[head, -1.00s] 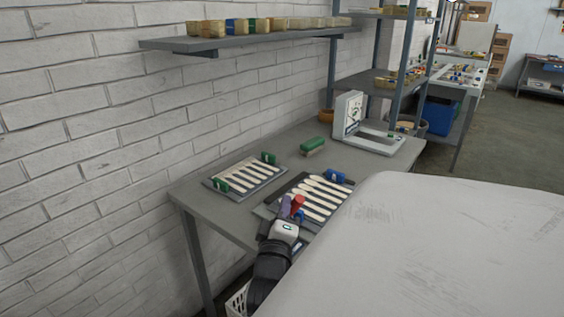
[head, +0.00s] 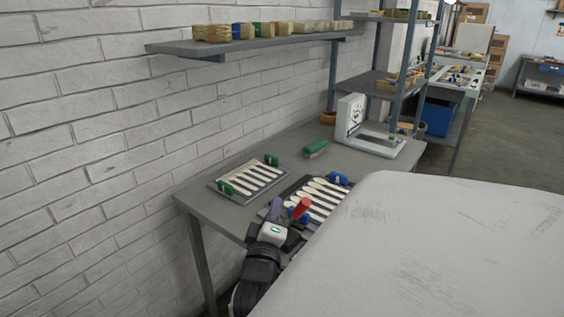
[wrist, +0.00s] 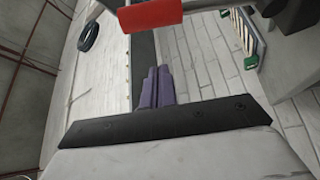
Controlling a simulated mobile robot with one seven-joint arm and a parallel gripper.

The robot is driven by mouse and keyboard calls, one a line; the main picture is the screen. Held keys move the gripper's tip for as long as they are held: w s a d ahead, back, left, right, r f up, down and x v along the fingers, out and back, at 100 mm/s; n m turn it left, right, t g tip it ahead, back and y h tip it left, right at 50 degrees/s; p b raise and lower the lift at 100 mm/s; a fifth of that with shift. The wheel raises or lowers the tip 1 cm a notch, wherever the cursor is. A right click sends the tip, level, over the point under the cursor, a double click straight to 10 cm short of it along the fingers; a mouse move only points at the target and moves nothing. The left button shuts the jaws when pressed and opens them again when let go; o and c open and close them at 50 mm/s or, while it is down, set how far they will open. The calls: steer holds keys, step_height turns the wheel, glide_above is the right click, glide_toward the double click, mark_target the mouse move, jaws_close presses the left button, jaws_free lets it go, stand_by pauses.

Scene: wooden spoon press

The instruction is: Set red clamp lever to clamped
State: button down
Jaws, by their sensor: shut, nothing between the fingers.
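The red clamp lever (head: 302,207) stands at the near edge of the dark press tray (head: 262,213) holding pale wooden spoons, beside a blue part (head: 304,218). In the head view its handle leans up and to the right. My gripper (head: 277,207) is at the table's near edge, just left of the lever. Its purple fingers (wrist: 155,82) are together and empty, with a visible gap to the red handle. The lever's pivot is too small to make out.
A second spoon tray (head: 213,182) with green clamps lies to the left. A green brush (head: 315,148) and a white device (head: 350,121) stand further back. A large pale surface (head: 450,250) fills the lower right. Bare tabletop lies between the trays and the brush.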

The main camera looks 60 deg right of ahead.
steer(key=b+v, duration=0.1)
steer(key=v, duration=0.6)
steer(key=shift+s+f, duration=0.25)
steer(key=shift+a, duration=0.15)
